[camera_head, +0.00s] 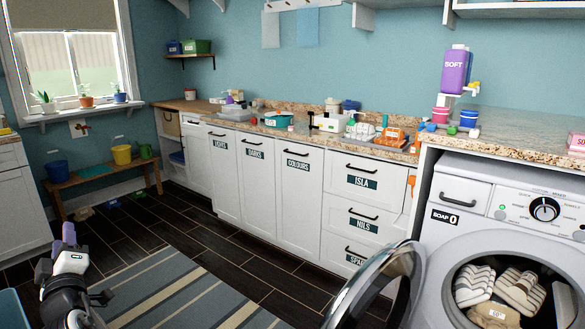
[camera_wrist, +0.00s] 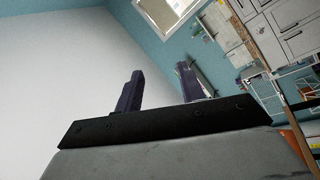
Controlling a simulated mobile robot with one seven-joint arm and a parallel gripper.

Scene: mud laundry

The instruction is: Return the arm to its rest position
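My arm rises at the lower left of the head view, with my gripper (camera_head: 64,243) at its top over the floor left of the striped rug. In the wrist view my gripper (camera_wrist: 160,72) shows two dark purple fingers standing apart, with nothing between them. It is open and empty. The wrist view is tilted and shows a pale wall, a window and drawers beyond the fingers. No object touches the gripper.
An open washing machine (camera_head: 470,200) with shoes inside stands at right, its round door (camera_head: 375,285) swung out. A counter (camera_head: 285,132) crowded with items runs along the back. A wooden bench (camera_head: 100,178) is at left. The rug (camera_head: 185,290) is clear.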

